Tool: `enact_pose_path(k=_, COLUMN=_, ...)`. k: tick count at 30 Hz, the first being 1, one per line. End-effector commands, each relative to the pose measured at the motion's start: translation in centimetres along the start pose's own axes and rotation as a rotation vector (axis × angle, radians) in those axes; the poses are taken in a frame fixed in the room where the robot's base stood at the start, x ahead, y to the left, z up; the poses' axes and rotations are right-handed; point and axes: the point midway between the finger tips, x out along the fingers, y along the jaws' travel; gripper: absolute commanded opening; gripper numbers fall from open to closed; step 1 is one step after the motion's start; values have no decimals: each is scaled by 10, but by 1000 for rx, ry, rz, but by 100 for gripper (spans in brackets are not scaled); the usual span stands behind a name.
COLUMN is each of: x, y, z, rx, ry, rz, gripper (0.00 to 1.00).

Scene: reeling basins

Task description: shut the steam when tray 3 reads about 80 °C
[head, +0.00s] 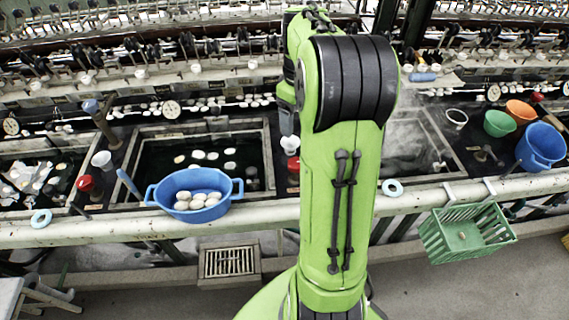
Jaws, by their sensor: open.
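My green arm rises through the middle of the head view. A grey end piece, my gripper (287,120), shows beside the elbow above a white cup (290,144) and a red valve knob (293,163); its fingers are mostly hidden, and it looks open and empty. A steaming basin (437,138) lies right of my arm, partly hidden by it. A dark basin (268,160) with white cocoons lies to the left. Round dials (170,109) (493,92) (10,126) stand behind the basins; their readings are too small to tell. Another red knob (85,183) is at left. I see no tray numbers.
A blue tub (195,210) of cocoons sits at the front rail (270,212). A green crate (467,235) hangs from the rail at right. Green (498,123), orange (520,110) and blue containers (541,146) stand at far right. Reeling machinery runs along the back.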

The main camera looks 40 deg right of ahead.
Motion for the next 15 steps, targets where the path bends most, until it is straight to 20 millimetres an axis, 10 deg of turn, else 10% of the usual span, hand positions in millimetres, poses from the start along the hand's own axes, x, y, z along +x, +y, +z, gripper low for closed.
enact_pose_path(k=15, x=126, y=-2, z=1, rx=1, ry=-3, rz=-3, gripper=73)
